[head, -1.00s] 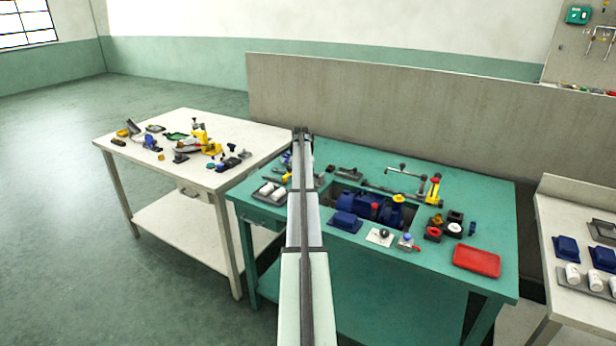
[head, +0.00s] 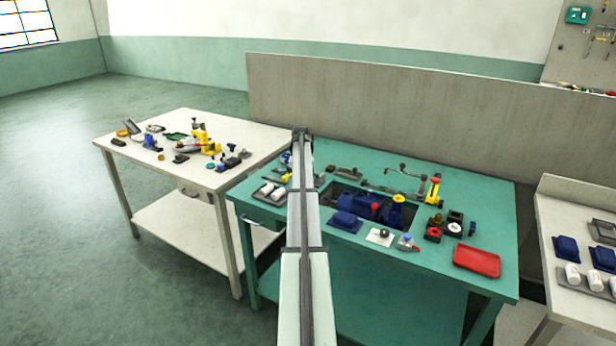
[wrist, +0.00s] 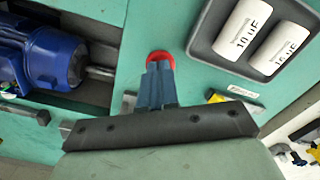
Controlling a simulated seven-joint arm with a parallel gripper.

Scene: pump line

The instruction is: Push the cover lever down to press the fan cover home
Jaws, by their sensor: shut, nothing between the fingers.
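My gripper (wrist: 158,72) shows in the wrist view, its dark blue fingers together with nothing between them. The fingertips overlap a red round part (wrist: 160,56) over the green table; I cannot tell whether they touch it. The blue pump body (wrist: 50,58) lies in the recess to the left, and it shows in the head view (head: 352,202). A dark-knobbed lever (head: 403,170) stands at the back of the green table, beside a yellow stand (head: 433,190); I cannot tell if it is the cover lever. A yellow part (head: 398,198) sits at the pump's right end and may be the fan cover.
A dark tray (wrist: 207,47) with two white capacitors lies right of my fingers. The green table (head: 420,278) also bears a red tray (head: 477,261) and a blue part (head: 346,218). My arm hides part of the table in the head view. A grey panel (head: 400,120) stands behind.

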